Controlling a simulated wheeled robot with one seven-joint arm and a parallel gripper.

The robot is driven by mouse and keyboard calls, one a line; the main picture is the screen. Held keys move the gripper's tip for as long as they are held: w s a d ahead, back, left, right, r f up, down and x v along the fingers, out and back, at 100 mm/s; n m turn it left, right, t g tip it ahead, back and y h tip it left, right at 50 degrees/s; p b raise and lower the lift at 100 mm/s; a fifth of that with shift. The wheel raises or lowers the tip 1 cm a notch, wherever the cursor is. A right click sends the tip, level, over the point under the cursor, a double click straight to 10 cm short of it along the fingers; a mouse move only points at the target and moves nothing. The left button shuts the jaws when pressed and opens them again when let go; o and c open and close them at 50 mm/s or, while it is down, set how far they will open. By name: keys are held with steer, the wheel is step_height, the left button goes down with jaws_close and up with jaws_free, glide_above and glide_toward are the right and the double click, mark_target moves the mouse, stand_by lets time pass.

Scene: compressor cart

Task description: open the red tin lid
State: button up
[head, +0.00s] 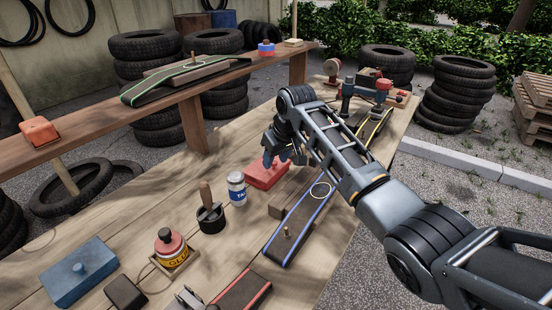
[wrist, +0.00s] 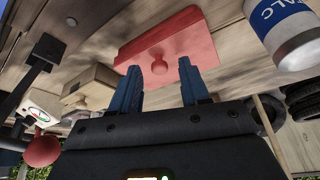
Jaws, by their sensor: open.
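The red tin (head: 262,177) lies on the wooden table, right of the white talc can (head: 237,188). In the wrist view its flat red lid (wrist: 185,42) carries a small round red knob (wrist: 160,67). The lid appears to sit on the tin. My gripper (head: 284,158) is over the tin in the head view and hides part of its top and the knob. In the wrist view my gripper (wrist: 160,72) has its two blue fingers apart, one on each side of the knob. Whether either finger touches it I cannot tell.
A blue box with a knob (head: 80,272), a glue tin (head: 172,250) and a black pot with a handle (head: 211,215) stand on the left. A blue-edged strip (head: 296,228) lies right of the tin. A raised wooden shelf (head: 160,113) runs behind.

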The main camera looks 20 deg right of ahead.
steer(key=shift+f, duration=0.1)
steer(key=shift+c, duration=0.4)
jaws_close()
